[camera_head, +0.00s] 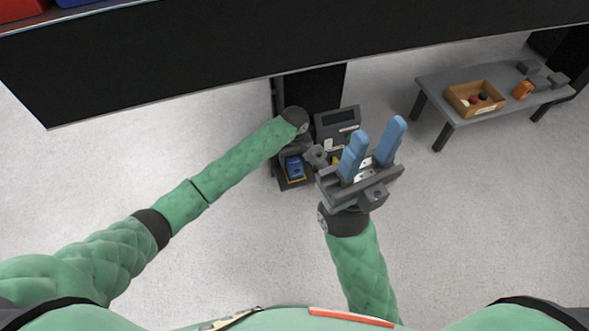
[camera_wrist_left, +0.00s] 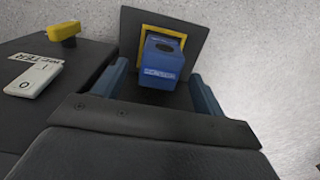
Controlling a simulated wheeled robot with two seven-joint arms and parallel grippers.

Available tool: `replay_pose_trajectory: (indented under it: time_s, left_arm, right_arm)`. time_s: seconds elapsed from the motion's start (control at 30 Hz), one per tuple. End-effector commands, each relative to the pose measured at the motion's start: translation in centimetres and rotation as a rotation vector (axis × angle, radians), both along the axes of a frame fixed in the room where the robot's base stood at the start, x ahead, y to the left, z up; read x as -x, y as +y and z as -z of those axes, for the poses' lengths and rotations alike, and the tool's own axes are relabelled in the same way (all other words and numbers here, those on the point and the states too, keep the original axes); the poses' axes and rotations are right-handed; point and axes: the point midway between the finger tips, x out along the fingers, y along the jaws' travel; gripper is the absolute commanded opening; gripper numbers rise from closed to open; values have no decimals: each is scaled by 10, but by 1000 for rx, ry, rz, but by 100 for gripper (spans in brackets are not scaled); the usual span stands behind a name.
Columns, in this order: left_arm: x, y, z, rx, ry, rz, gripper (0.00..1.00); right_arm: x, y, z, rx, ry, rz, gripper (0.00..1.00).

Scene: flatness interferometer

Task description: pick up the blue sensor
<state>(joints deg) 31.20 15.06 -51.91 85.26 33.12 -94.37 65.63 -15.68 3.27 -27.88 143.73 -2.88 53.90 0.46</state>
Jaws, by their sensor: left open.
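The blue sensor (camera_wrist_left: 161,60) is a small blue block with a dark round spot on top and pale lettering on its near face. It stands on a yellow-framed dark plate and also shows in the head view (camera_head: 294,167). My left gripper (camera_wrist_left: 160,82) is open, with one blue finger to each side of the sensor and visible gaps between. In the head view its wrist hangs just above the sensor, and its fingers are mostly hidden. My right gripper (camera_head: 379,128) is open and empty, raised in front of the instrument.
A dark instrument (camera_head: 338,121) with a screen stands beside the sensor. The left wrist view shows a yellow knob (camera_wrist_left: 64,31) and a white switch plate (camera_wrist_left: 34,79) there. A grey table (camera_head: 441,96) at right holds a wooden tray (camera_head: 462,105) and an orange object (camera_head: 522,89).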

Motion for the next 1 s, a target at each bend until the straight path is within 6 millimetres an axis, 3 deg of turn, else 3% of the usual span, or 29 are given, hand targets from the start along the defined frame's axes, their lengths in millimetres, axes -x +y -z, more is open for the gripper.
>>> replay_pose_trajectory:
  time_s: [0.33, 0.63, 0.9, 1.0]
  left_arm:
    - [0, 0, 43, -1, 0, 0, 71]
    - [0, 0, 48, 1, 0, 1, 71]
    - [0, 0, 48, 0, 0, 1, 20]
    - [0, 0, 48, 1, -1, 1, 17]
  right_arm:
    - [-1, 4, 12, -3, -2, -22, 36]
    - [-1, 5, 13, 2, 0, -24, 36]
    - [-1, 5, 12, 2, 0, -24, 36]
    - [-1, 5, 12, 1, 1, -24, 36]
